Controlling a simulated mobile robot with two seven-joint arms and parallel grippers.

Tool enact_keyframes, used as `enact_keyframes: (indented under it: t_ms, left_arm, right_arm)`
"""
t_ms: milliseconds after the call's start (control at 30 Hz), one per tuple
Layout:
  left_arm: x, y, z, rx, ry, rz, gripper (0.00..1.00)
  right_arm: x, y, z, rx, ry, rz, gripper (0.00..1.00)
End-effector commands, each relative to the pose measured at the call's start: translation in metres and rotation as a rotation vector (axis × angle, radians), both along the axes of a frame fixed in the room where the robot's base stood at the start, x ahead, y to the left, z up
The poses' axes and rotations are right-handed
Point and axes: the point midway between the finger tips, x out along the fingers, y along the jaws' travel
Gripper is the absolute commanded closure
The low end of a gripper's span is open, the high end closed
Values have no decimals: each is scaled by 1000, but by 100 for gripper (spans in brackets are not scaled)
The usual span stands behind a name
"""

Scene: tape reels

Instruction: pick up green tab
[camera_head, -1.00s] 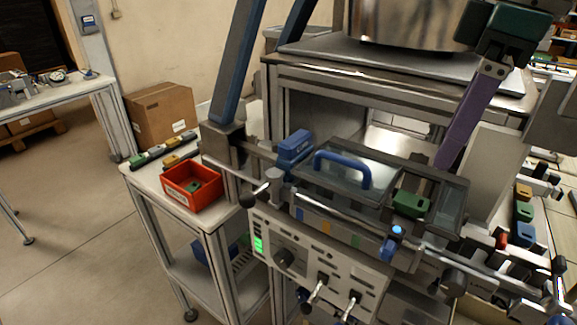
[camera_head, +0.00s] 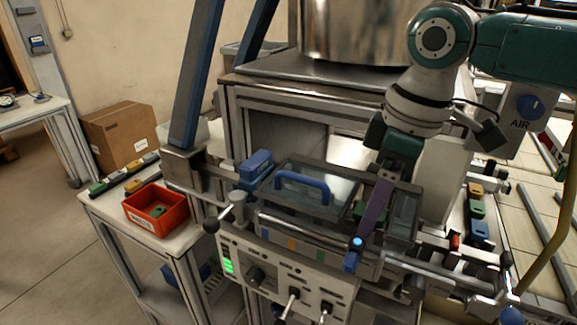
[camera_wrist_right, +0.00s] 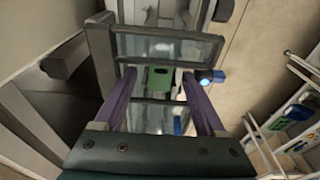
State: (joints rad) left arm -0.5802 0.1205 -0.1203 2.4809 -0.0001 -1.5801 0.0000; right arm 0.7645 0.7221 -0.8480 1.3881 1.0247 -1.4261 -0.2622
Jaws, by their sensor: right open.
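A green tab (camera_wrist_right: 160,78) sits in the dark-framed, glass-lidded part of the machine. In the right wrist view it lies between the fingertips of my right gripper (camera_wrist_right: 159,73), which is open with its purple fingers apart. In the head view the green tab (camera_head: 358,209) is mostly hidden behind a purple finger of my right gripper (camera_head: 369,226). I cannot tell whether the fingers touch the tab. My left gripper is not in view.
The blue-handled lid (camera_head: 302,186) lies left of the gripper. A red bin (camera_head: 150,224) with a green piece stands on the left side table. Yellow, green and blue pieces (camera_head: 477,208) sit in a row at right. A large steel drum (camera_head: 355,30) stands behind.

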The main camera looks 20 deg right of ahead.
Motion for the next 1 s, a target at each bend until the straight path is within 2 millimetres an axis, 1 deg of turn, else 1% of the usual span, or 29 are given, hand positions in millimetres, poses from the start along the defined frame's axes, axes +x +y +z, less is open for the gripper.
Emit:
enact_keyframes:
  t_ms: [33,67,667,700,1000]
  left_arm:
    - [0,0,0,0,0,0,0]
    - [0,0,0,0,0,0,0]
    - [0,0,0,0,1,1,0]
    - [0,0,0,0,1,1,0]
    - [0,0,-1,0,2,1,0]
  right_arm:
    - [0,0,0,0,0,0,28]
    - [0,0,0,0,0,0,31]
    - [0,0,1,0,0,0,98]
    - [0,0,1,0,0,0,100]
    - [0,0,1,0,0,0,100]
